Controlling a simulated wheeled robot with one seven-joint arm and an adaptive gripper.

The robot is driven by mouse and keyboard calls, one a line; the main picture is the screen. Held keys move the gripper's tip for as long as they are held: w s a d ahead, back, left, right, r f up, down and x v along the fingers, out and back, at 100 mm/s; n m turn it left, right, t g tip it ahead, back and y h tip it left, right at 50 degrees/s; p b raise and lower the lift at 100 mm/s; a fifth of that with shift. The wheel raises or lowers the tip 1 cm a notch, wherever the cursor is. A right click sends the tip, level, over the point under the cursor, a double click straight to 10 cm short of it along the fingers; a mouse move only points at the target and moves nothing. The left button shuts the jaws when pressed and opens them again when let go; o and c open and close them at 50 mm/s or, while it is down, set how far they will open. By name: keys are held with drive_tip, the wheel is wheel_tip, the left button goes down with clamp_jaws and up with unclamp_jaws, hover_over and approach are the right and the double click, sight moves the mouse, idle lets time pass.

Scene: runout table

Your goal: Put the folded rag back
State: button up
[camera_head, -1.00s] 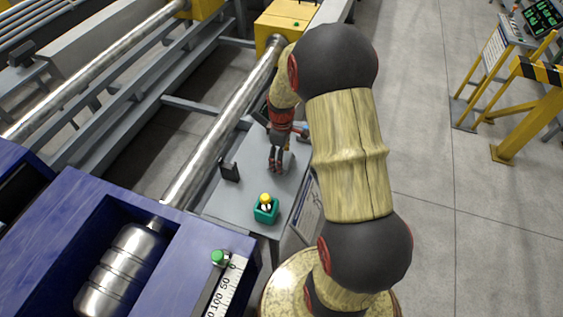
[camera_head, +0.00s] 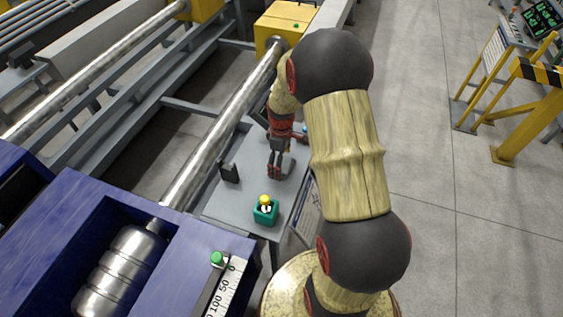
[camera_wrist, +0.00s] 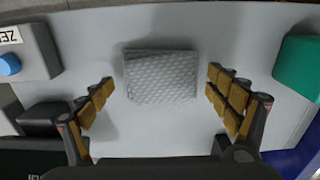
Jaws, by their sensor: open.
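The folded rag (camera_wrist: 160,78), grey with a quilted pattern, lies flat on the grey table top (camera_wrist: 185,22) in the wrist view. My gripper (camera_wrist: 160,88) is open above it, with one finger pair to its left and the other to its right. The fingers look apart from the rag; their height above it is hard to judge. In the head view my gripper (camera_head: 279,170) points down at the table, and the rag is mostly hidden by it there.
A teal box with a yellow top (camera_head: 265,212) stands on the table nearer the camera. A dark upright bracket (camera_head: 229,172) is at the table's left edge. In the wrist view, a grey box with a blue knob (camera_wrist: 10,64) is at left. A steel bar (camera_head: 225,125) runs alongside.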

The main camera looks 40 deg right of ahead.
drive_tip(key=s+a+r+m+t+p, duration=0.15)
drive_tip(key=a+r, duration=0.25)
drive_tip(key=r, duration=0.7)
drive_tip(key=a+r+p, duration=0.2)
drive_tip(key=a+r, duration=0.1)
drive_tip(key=r, duration=0.9)
drive_tip(key=s+a+r+m+t, duration=0.4)
drive_tip(key=s+a+r, duration=0.7)
drive_tip(key=s+a, duration=0.4)
drive_tip(key=shift+s+a+r+m, duration=0.3)
drive_tip(key=shift+s+r+m, duration=0.05)
drive_tip(key=shift+s+r, duration=0.05)
drive_tip(key=shift+c, duration=1)
